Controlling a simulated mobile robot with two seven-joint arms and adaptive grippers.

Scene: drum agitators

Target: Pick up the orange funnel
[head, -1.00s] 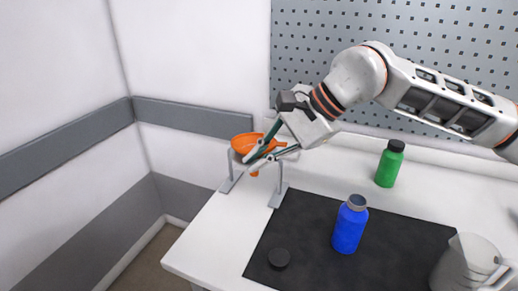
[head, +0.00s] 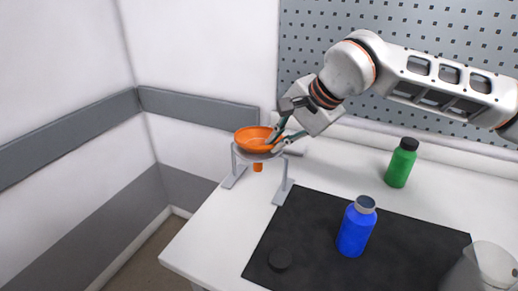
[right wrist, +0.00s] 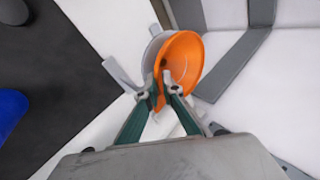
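The orange funnel (head: 254,138) sits in a grey stand (head: 284,193) at the table's left end, its bowl up and its spout hanging below the ring. My right gripper (head: 272,139) reaches in from the right at the funnel's right rim. In the right wrist view the fingertips (right wrist: 161,89) are close together with an orange part of the funnel (right wrist: 187,60) between them, so the gripper looks shut on it. The exact contact is partly hidden by the fingers. My left gripper is in neither view.
A blue bottle (head: 356,230) and a black disc (head: 280,259) are on the black mat (head: 310,235). A green bottle (head: 401,165) stands behind, and a clear jug (head: 484,268) at the front right. A pegboard wall (head: 440,35) closes the back.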

